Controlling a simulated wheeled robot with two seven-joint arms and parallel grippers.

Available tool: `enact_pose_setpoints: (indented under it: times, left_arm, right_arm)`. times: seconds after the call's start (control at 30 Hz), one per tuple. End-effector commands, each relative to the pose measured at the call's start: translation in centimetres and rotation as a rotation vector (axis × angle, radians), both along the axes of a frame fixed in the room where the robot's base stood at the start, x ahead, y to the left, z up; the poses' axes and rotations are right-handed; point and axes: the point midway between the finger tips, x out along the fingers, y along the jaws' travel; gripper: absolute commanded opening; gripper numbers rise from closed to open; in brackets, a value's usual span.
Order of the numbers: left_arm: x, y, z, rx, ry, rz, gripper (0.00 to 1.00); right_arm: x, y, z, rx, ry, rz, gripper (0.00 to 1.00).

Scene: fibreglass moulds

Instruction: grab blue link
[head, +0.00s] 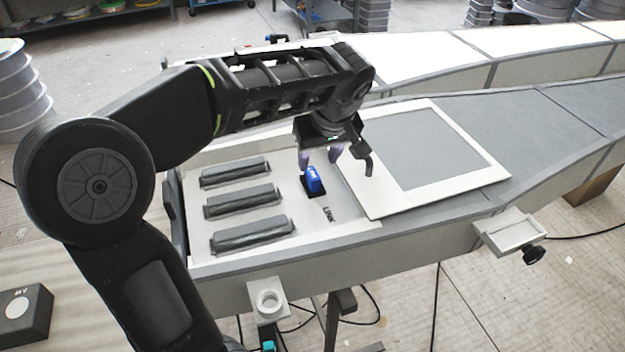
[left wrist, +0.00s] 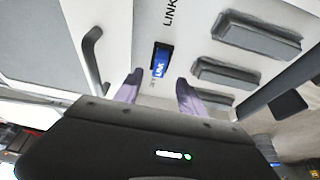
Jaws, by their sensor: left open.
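The blue link (head: 315,181) is a small blue block with white lettering. It stands in a dark slot on the white panel (head: 284,214), beside the printed word LINK. In the left wrist view the blue link (left wrist: 160,64) shows just beyond the fingertips, roughly midway between them. My left gripper (head: 320,158) is open and empty, above and slightly behind the block in the head view. Its two pale purple fingers (left wrist: 158,80) are spread apart in the left wrist view. I cannot tell the exact gap between fingers and block. My right gripper is not in view.
Several grey bars (head: 245,203) lie on the panel left of the link. A dark curved handle (head: 368,164) stands right of the gripper, close to it. A white frame (head: 436,150) lies to the right. A small bracket (head: 268,299) sticks out at the front edge.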

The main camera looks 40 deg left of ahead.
Motion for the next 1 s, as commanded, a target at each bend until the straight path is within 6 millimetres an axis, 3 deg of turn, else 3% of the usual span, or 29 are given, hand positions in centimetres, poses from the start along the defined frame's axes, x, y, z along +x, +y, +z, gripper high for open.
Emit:
enact_pose_setpoints:
  times: [0.3, 0.67, 1.0]
  left_arm:
    - [0.5, 0.8, -2.4, 0.0, 0.002, 0.0, 0.47]
    - [0.6, 1.0, -2.8, 0.0, 0.001, 0.0, 0.47]
    - [1.5, 2.4, -6.8, -0.001, 0.004, 0.0, 0.47]
  right_arm:
    - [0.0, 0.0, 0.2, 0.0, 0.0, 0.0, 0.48]
    - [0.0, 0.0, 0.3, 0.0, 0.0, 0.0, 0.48]
    - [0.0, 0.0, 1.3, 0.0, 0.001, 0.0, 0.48]
